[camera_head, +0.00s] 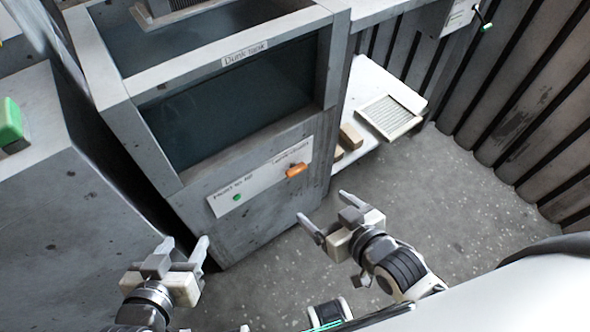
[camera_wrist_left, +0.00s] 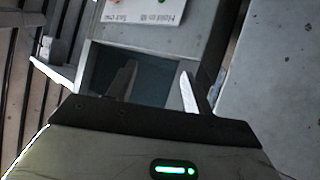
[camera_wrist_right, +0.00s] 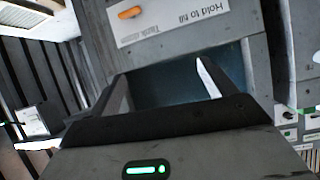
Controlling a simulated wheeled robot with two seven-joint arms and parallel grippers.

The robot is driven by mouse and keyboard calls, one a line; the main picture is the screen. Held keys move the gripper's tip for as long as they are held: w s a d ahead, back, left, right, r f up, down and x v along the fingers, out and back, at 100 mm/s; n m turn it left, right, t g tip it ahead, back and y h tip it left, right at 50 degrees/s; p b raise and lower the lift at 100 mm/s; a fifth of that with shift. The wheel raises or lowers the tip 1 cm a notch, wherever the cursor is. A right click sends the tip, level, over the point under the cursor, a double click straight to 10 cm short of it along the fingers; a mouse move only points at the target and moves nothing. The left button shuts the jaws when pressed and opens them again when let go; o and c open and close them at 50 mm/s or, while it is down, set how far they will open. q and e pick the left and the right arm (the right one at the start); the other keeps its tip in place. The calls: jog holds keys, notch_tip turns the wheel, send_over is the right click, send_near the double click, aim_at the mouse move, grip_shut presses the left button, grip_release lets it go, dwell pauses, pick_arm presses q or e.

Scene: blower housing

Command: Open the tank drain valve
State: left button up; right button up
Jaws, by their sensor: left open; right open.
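An orange valve handle (camera_head: 296,170) sits on a white label panel (camera_head: 262,176) on the front of the grey tank labelled "Dunk tank" (camera_head: 235,105). The panel also has a green button (camera_head: 237,197) near its "Hold to fill" text. My left gripper (camera_head: 184,245) is open and empty, low and left of the panel. My right gripper (camera_head: 324,208) is open and empty, below and slightly right of the handle, apart from it. The handle also shows at the top of the right wrist view (camera_wrist_right: 129,12) and at the top edge of the left wrist view (camera_wrist_left: 116,2).
A white shelf (camera_head: 385,85) with a grated tray (camera_head: 390,117) and brown blocks (camera_head: 350,136) is right of the tank. The speckled floor (camera_head: 450,190) at the right is clear, bounded by a ribbed wall (camera_head: 530,90).

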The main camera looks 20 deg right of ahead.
jog(key=w+d+f+n+t+y+b, duration=0.1)
jog(key=w+d+f+t+b, duration=0.15)
jog(key=f+b, duration=0.6)
jog(key=w+d+f+t+y+b, duration=0.1)
jog(key=w+d+f+t+b, duration=0.15)
jog(key=f+b, duration=0.65)
jog(key=b, duration=0.4)
send_near(299, 172)
jog(key=shift+y, duration=0.3)
jog(key=x, duration=0.9)
jog(key=shift+d+f, duration=0.1)
jog(key=shift+f, duration=0.05)
jog(key=shift+w, duration=0.2)
jog(key=c, duration=0.8)
pick_arm(q)
jog(key=d+f+n+t+h, duration=0.1)
jog(key=d+f+t+h, duration=0.2)
jog(key=f, duration=0.5)
jog(key=d+h, duration=0.1)
jog(key=d, duration=0.1)
jog(key=shift+w+d+h, duration=0.3)
jog(key=shift+w+d, duration=0.1)
pick_arm(e)
jog(key=shift+c, duration=0.9)
